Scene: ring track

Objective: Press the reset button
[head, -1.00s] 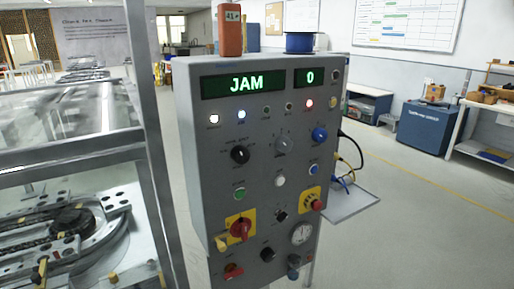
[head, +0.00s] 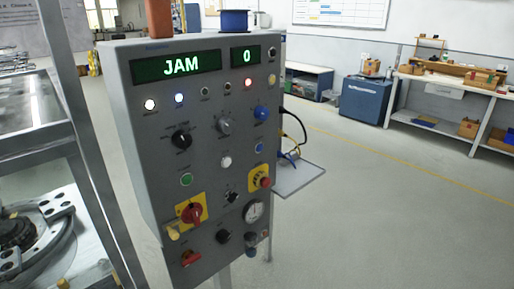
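The grey control panel (head: 150,120) stands upright left of centre in the head view. Its green display (head: 175,65) reads JAM and a smaller display (head: 245,55) reads 0. A middle row holds a green button (head: 186,179), a white button (head: 225,162) and a blue button (head: 259,148). The small labels are too blurred to tell which is the reset button. A red mushroom button (head: 265,183) sits on a yellow plate at the right. Neither of my grippers is in view.
A red rotary switch (head: 191,214), several knobs and a gauge (head: 253,211) fill the lower panel. A side shelf (head: 300,180) with cables juts out at the right. A framed machine enclosure (head: 90,170) stands close at the left. The floor at right is clear.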

